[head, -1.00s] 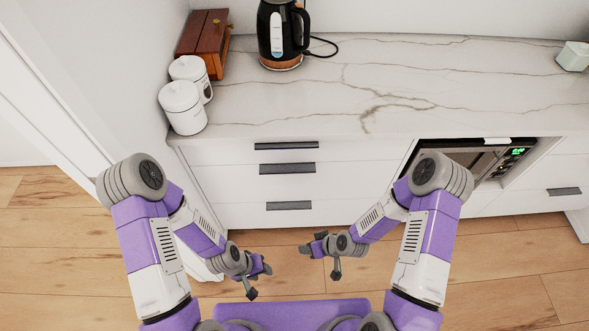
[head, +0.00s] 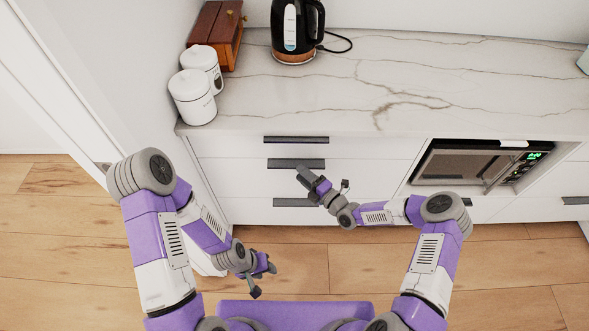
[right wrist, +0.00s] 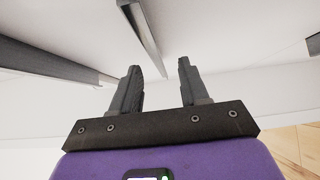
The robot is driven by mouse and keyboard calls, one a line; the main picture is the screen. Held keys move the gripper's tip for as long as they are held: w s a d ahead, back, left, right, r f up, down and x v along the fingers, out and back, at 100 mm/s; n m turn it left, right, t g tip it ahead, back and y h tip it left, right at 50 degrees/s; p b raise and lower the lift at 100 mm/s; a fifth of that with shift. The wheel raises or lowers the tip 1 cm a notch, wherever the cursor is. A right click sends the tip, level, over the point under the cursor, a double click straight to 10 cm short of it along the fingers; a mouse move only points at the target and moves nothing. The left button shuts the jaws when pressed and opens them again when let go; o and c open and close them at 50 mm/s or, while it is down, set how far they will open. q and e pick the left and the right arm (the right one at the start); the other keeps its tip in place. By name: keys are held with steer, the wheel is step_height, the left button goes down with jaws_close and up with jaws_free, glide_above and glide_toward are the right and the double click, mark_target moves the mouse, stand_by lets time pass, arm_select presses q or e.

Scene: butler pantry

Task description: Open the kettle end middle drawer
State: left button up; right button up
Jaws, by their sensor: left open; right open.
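The kettle (head: 295,30) stands on the counter above a white stack of three drawers with dark bar handles. The middle drawer (head: 235,177) is shut, and its handle (head: 297,164) is the second from the top. My right gripper (head: 307,176) is open and empty in front of the stack, close to the middle handle; contact cannot be told. In the right wrist view its two fingers (right wrist: 158,66) are apart, with a grey bar handle (right wrist: 150,45) beyond and between them. My left gripper (head: 262,274) is open and empty, low over the floor.
The top handle (head: 296,139) and bottom handle (head: 294,202) sit above and below, the bottom one partly behind my right gripper. A microwave (head: 470,165) is right of the drawers. White canisters (head: 192,98) and a wooden box (head: 216,35) stand on the counter's left end.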

mark_target(294, 167)
steer(key=shift+b+x, duration=0.4)
steer(key=shift+x, duration=1.85)
steer(key=shift+c, duration=0.4)
jaws_close()
